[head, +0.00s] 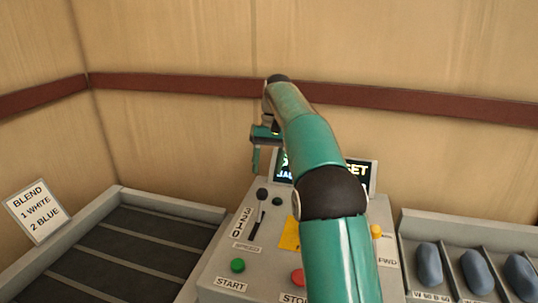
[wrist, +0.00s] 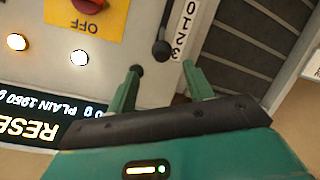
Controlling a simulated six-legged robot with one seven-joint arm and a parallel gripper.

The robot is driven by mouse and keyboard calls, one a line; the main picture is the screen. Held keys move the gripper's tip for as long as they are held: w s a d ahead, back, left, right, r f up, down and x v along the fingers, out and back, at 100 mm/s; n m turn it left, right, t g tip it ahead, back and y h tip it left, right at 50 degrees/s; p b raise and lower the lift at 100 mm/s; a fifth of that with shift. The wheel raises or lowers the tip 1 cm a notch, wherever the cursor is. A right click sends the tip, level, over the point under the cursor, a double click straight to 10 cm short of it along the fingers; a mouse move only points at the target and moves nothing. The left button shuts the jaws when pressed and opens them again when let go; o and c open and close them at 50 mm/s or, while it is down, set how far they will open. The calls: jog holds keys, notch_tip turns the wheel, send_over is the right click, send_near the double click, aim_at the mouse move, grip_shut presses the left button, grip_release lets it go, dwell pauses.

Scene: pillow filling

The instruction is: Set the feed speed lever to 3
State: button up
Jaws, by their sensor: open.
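The feed speed lever (head: 262,196) has a dark knob above a slot on the left of the grey console, beside the scale "3 2 1 0". In the wrist view the dark lever (wrist: 162,47) stands near the 2–3 end of the scale (wrist: 184,30); its exact mark is unclear. My gripper (head: 256,168) hangs above the back left of the console, apart from the lever. In the wrist view my gripper (wrist: 161,72) is open and empty, with the lever just beyond the gap between its fingertips.
A green START button (head: 237,265) and a red STOP button (head: 298,276) sit at the console front. A display (head: 361,177) stands at its back. A red OFF switch (wrist: 90,12) is on yellow. A conveyor (head: 130,243) lies left, a rack of blue pieces (head: 429,263) right.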

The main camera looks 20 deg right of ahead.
jog(key=v, duration=0.3)
jog(key=shift+r, duration=0.1)
dwell(0.4)
jog(key=s+a+r+t+h, duration=0.1)
jog(key=s+a+r+t, duration=0.15)
jog(key=s, duration=0.55)
jog(key=s+a+r+t+h, duration=0.1)
jog(key=s+a+r+t, duration=0.15)
jog(key=s, duration=0.65)
jog(key=s+a+f+t, duration=0.1)
jog(key=s+f, duration=0.5)
jog(key=s, duration=0.3)
jog(key=s+a+f+t, duration=0.1)
jog(key=s+f+t, duration=0.1)
jog(key=s+f, duration=0.4)
jog(key=s, duration=0.3)
jog(key=shift+a+f+h, duration=0.25)
jog(key=shift+f+h, duration=0.05)
